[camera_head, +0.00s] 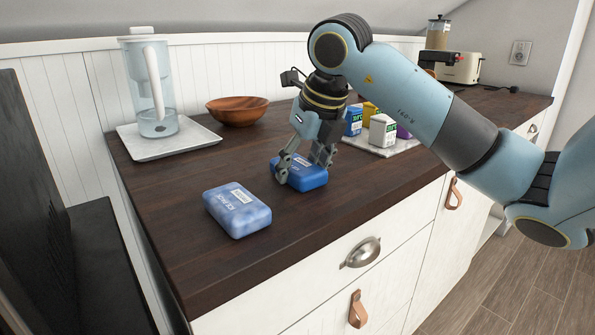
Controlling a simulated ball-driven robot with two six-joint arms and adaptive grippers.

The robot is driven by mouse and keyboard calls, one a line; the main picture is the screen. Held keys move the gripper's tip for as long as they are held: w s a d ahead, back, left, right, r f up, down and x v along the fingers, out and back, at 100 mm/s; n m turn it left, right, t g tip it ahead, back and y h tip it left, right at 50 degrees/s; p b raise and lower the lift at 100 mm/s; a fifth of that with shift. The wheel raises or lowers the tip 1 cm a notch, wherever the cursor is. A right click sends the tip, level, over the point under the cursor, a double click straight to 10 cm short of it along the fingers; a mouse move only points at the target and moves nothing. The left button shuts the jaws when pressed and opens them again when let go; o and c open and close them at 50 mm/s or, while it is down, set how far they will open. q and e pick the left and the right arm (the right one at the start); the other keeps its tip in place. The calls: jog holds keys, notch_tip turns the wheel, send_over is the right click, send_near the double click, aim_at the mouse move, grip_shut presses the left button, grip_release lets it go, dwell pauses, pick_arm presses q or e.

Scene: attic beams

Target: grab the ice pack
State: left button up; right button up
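A blue ice pack (238,211) with a pale printed label lies flat on the dark wooden counter, nearer the front left. A second, darker blue block (310,179) with a label lies behind and to its right. My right gripper (305,168) points down over this darker block. Its fingers are spread, one at the block's near-left side and one towards its far-right side. Whether they touch it is hard to see. The fingers partly hide the block, and its label is too small to read surely. My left gripper is not in view.
A glass pitcher (150,90) stands on a white tray (168,142) at the back left, beside a wooden bowl (237,112). Small cartons (382,131) stand on a pale board behind my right gripper. A toaster (460,68) is far back.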

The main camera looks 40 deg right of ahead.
jog(key=c, duration=0.7)
jog(key=shift+r, duration=0.15)
jog(key=shift+c, duration=0.2)
